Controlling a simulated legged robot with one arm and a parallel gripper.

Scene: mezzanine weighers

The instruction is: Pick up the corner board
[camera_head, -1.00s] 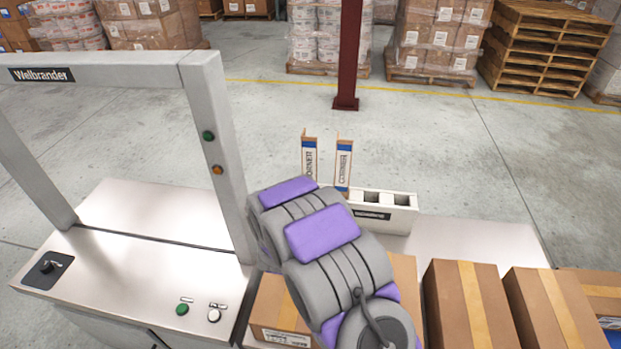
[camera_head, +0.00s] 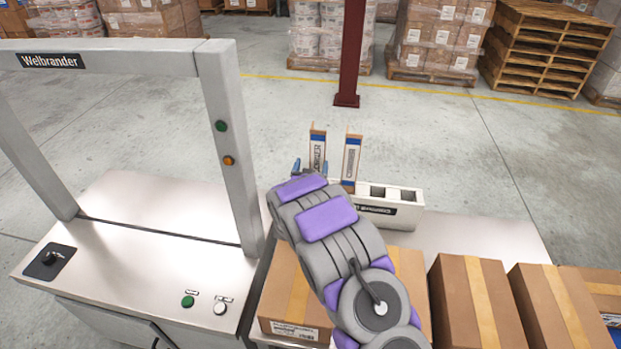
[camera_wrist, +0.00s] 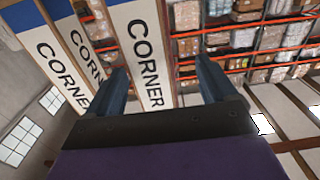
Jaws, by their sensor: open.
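Two corner boards stand upright in a white slotted holder (camera_head: 405,207) in the head view: a left corner board (camera_head: 317,150) and a right corner board (camera_head: 351,162). Both are brown-edged, white-faced, with a blue band and dark lettering. My gripper (camera_head: 310,169) is at the left board, its blue fingertips partly hidden by my wrist. In the wrist view my gripper (camera_wrist: 161,68) is open, and a board face (camera_wrist: 143,45) printed CORNER shows between the fingers. I cannot tell whether it lies between them or beyond. More CORNER faces (camera_wrist: 50,55) show at left.
A grey Welbrander frame (camera_head: 228,130) rises left of my arm. Brown cartons (camera_head: 470,300) line the front right. The metal surface (camera_head: 480,240) right of the holder is bare. A dark red post (camera_head: 348,60) and loaded pallets stand farther back.

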